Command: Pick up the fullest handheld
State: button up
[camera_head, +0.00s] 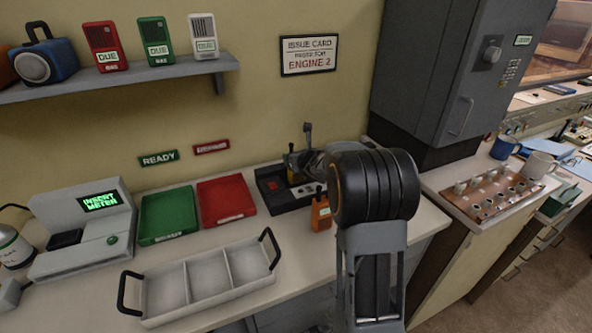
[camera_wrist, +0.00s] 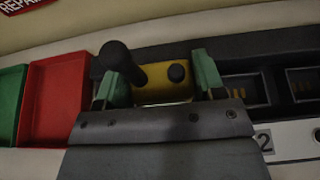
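A yellow handheld (camera_wrist: 163,84) with a thick black antenna and a small black knob stands between my gripper's two green-padded fingers (camera_wrist: 163,80) in the wrist view. The pads flank it with almost no visible gap; I cannot tell whether they press on it. It stands at the dark charger (camera_wrist: 255,88), whose other visible slots look empty. In the head view the charger (camera_head: 283,205) is partly hidden by my arm. An orange handheld (camera_head: 320,213) stands upright on the counter in front of the charger. Charge readings are not legible.
A red tray (camera_head: 226,200) and a green tray (camera_head: 168,215) lie left of the charger. A white three-part carrier (camera_head: 205,282) with black handles stands in front. The meter (camera_head: 88,232) reads "INSERT METER". A grey cabinet (camera_head: 435,75) stands right, beyond my arm.

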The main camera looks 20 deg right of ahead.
jog(key=c, duration=0.6)
jog(key=shift+r, duration=0.1)
